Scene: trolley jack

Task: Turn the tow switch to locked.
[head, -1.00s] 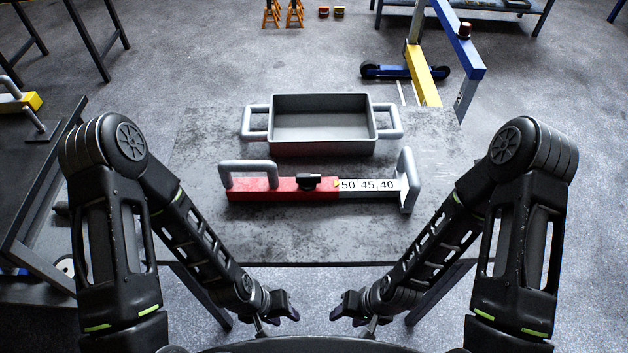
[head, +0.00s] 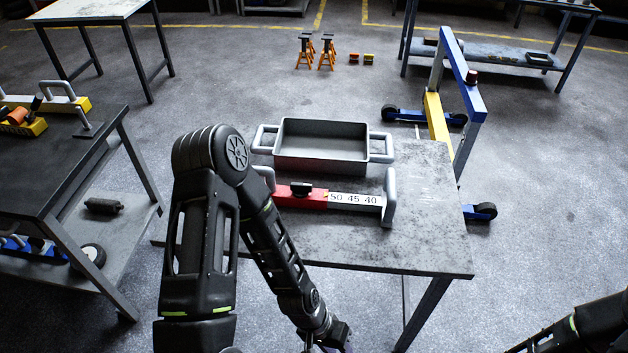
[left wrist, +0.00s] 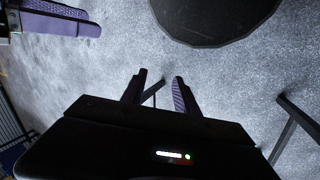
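A bar with a red sleeve (head: 290,198) and a white scale reading 50 45 40 (head: 353,199) lies on the grey table. A small dark knob (head: 301,188) sits on top of the red part. No tow switch label is readable, so I cannot tell whether this knob is the switch. My left gripper (head: 330,338) is low, in front of the table's near edge, away from the bar. In the left wrist view its fingers (left wrist: 158,90) are apart and empty. Purple-padded fingers, apparently my right gripper's (left wrist: 60,17), show at that view's upper left; their opening is unclear.
A grey tray (head: 320,165) stands behind the bar on the table (head: 425,240). A dark workbench (head: 60,160) is at left. Open floor lies to the right.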

